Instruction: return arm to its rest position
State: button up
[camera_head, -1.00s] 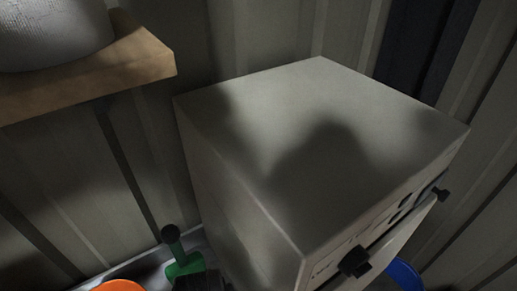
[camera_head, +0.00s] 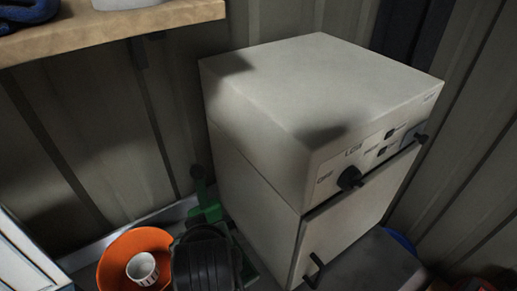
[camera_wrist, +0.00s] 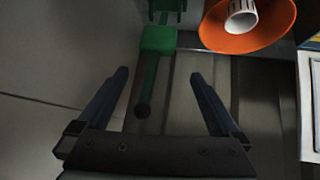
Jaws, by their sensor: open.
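My gripper (camera_wrist: 162,103) shows in the wrist view with its two fingers spread wide apart and nothing between them that I can see held. Beyond the fingers is a green tool with a dark round-ended handle (camera_wrist: 143,108), in front of the ribbed wall. In the head view I see no gripper, and my arm's pose cannot be told from there. Soft dark shadows lie on top of the cream cabinet (camera_head: 320,85).
The cabinet has a control panel, a black knob and dark handles. A wooden shelf (camera_head: 110,28) juts out at upper left.

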jog(key=w+d+r+m+t+b, duration=0.1)
jog(key=w+d+r+t+b, duration=0.3)
jog(key=r, duration=0.7)
jog(key=d+r+m+t+b, duration=0.1)
jog(key=r+m+t, duration=0.1)
jog(key=r+t, duration=0.65)
jog(key=s+d+r+t+h+b, duration=0.1)
jog(key=s+r+t, duration=0.1)
jog(key=r, duration=0.4)
jog(key=s+d+r+m+t+b, duration=0.1)
jog(key=s+d+r+t, duration=0.1)
jog(key=s+r, duration=0.3)
jog(key=s+d+r+m+t+h+b, duration=0.1)
jog(key=s+d+r+t+b, duration=0.1)
jog(key=r, duration=0.7)
jog(key=shift+s+d+r+t+h, duration=0.25)
jog(key=shift+s+t, duration=0.2)
jog(key=shift+s, duration=0.8)
